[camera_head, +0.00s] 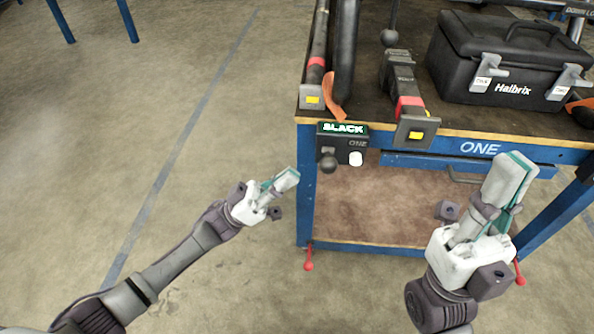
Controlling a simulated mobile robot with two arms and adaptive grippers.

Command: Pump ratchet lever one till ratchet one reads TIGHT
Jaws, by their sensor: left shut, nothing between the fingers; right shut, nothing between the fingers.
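Ratchet one is a dark box (340,148) on the front left corner of the blue workbench, marked ONE. Its lit display (343,129) reads SLACK. A dark lever with a round knob (328,165) hangs at the box's left front, and a white round button (355,158) sits at its right. My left gripper (288,180) is shut and empty, below and left of the knob and apart from it. My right gripper (517,170) is shut and empty, in front of the bench's right part.
A black Haibrix case (510,60) stands on the bench top (455,115) at right. A lower shelf (375,205) is bare. The floor to the left is clear.

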